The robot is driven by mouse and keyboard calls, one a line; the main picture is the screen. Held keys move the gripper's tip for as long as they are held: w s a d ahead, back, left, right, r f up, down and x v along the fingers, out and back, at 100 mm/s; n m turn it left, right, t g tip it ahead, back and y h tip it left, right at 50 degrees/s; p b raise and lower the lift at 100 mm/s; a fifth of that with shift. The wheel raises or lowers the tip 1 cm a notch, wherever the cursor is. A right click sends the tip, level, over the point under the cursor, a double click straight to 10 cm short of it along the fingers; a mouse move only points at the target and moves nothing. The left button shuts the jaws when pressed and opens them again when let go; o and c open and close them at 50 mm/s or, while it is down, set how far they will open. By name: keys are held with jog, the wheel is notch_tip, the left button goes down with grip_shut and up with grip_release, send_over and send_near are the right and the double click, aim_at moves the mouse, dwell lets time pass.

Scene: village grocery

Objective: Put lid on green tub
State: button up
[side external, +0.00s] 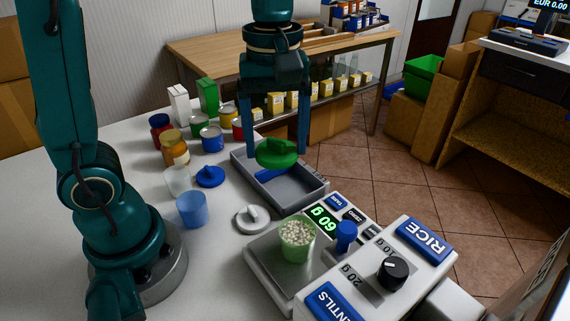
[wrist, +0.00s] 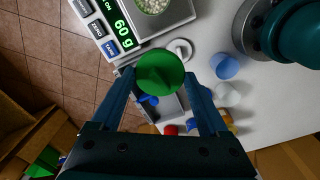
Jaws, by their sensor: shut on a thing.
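The green lid (side external: 277,155) has a raised grip on top and hangs roughly level above the grey tray. My gripper (side external: 277,148) points down with its fingers on both sides of the lid, shut on it. In the wrist view the lid (wrist: 160,72) sits between the fingertips and hides part of the tray. The green tub (side external: 297,243) stands upright and open on the scale, filled with small white grains. Its filled top shows at the upper edge of the wrist view (wrist: 152,5). The lid is apart from the tub, farther back and higher.
A grey tray (side external: 315,195) holds something blue. A white lid (side external: 252,218), blue lid (side external: 210,177), blue tub (side external: 192,209) and clear tub (side external: 177,179) stand left. Jars and cans are behind.

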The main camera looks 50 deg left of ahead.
aim_at(298, 216)
jog(key=s+d+m, duration=0.3)
jog(key=d+m, duration=0.1)
jog(key=d, duration=0.5)
jog(key=shift+w+f, duration=0.2)
jog(key=shift+f, duration=2.65)
jog(key=shift+f, duration=0.4)
jog(key=o, duration=1.2)
jog(key=shift+c, duration=0.2)
jog(key=shift+r, duration=2.8)
